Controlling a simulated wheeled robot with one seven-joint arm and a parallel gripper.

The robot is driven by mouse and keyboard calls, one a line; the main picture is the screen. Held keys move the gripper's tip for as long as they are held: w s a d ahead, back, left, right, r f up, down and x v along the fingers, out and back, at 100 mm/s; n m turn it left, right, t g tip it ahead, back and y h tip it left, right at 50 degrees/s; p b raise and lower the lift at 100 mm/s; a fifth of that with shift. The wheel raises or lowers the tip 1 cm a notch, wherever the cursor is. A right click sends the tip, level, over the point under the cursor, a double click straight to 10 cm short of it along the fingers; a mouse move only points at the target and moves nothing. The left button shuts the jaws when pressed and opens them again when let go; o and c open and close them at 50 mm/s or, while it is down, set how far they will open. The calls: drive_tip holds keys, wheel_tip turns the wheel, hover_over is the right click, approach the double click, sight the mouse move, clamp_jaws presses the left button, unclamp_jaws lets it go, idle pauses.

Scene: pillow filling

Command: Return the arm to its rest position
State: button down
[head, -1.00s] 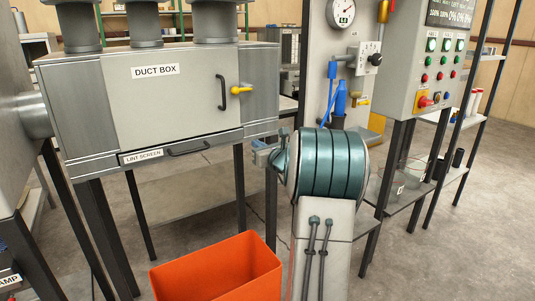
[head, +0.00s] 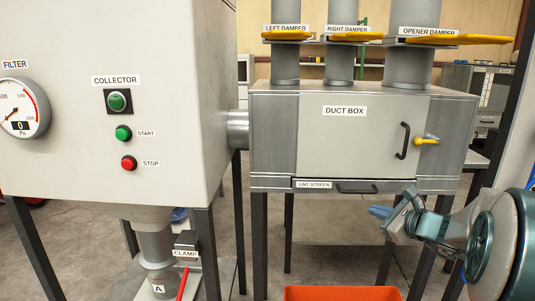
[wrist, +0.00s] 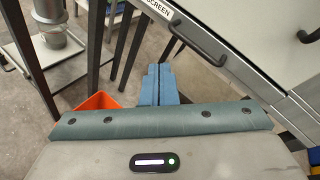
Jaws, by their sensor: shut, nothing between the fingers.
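My gripper (head: 380,211) is at the lower right of the head view, in front of the duct box legs and below the lint screen. In the wrist view its two blue fingers (wrist: 157,84) lie together with nothing between them. The arm is folded, with its large teal joint at the right edge of the head view. The fingers point toward the floor area under the duct box (head: 345,140), apart from it.
The collector cabinet (head: 120,60) stands at left, with a clamp (head: 185,240) below it. The lint screen handle (wrist: 198,39) passes close to the gripper in the wrist view. An orange bin (head: 342,293) stands low in front; it also shows in the wrist view (wrist: 97,102).

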drive_tip(key=s+a+r+n+g+p, duration=0.2)
drive_tip(key=s+a+n+g+p, duration=0.5)
drive_tip(key=s+a+n, duration=0.8)
drive_tip(key=s+r+n+g+h+p, duration=0.2)
drive_tip(key=s+n+h+p, duration=0.3)
drive_tip(key=s+n, duration=0.5)
drive_tip(key=shift+s+d+n+g+h, duration=0.35)
drive_tip(key=shift+s+g, duration=0.45)
drive_tip(key=shift+s, duration=0.35)
